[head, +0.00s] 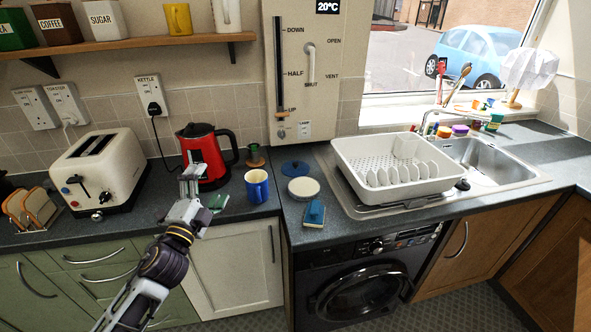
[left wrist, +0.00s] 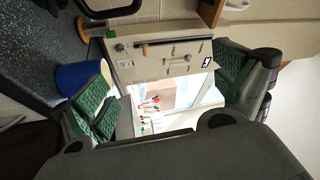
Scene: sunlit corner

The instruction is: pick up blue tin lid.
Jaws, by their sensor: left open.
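The blue tin lid (head: 295,168) lies flat on the dark worktop in the head view, just behind a round cream tin (head: 303,188). My left gripper (head: 206,187) is open and empty, left of the lid, in front of the red kettle and left of the blue mug. In the left wrist view, its two green-padded fingers (left wrist: 165,88) are spread wide, and the blue mug (left wrist: 78,80) shows behind one of them. I cannot make out the lid in that view. My right gripper is not in view.
The blue mug (head: 257,186) and a small green-topped object (head: 255,156) stand between my left gripper and the lid. The red kettle (head: 203,155) is behind the gripper. A blue brush-like object (head: 314,214) lies before the tin. A white dish rack (head: 400,165) stands right.

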